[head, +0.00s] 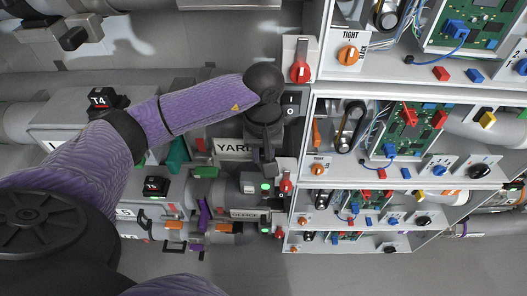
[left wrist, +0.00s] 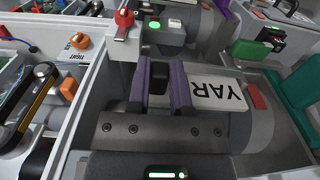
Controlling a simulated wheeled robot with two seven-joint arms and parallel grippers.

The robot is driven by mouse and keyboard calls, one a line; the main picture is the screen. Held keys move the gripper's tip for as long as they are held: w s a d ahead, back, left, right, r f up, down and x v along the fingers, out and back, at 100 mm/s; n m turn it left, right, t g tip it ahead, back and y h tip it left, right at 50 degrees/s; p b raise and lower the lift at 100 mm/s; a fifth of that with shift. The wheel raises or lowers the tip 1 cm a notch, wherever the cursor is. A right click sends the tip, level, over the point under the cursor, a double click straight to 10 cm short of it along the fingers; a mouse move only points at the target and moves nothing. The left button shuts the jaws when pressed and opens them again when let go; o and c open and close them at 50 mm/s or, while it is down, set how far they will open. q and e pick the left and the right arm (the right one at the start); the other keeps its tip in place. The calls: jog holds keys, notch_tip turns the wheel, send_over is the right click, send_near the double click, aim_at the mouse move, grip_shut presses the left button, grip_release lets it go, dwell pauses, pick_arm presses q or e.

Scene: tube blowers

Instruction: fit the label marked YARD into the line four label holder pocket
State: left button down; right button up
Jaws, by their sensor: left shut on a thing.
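The label marked YARD (head: 232,147) is a white plate with black letters, lying across the line four unit, right of the T4 block (head: 104,98). In the left wrist view the label (left wrist: 215,92) shows upside down, with its last letter hidden by a finger. My left gripper (head: 266,150) is at the label's right end in the head view. Its two purple fingers (left wrist: 160,85) are closed on the label's end, with a dark piece visible between them. The holder pocket is mostly hidden, and I cannot tell how far the label sits in it. My right gripper is out of view.
Grey shelf boxes (head: 312,130) with circuit boards stand close on the right. Red switches (head: 300,72) line their left edge. A lower unit with a T5 block (head: 155,186) carries another label (head: 247,214). A green part (left wrist: 292,95) lies beyond the label.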

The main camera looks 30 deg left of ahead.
pick_arm(q)
jog(key=shift+f, duration=0.25)
jog(key=shift+c, duration=2.2)
grip_release()
jog(key=shift+r, duration=3.75)
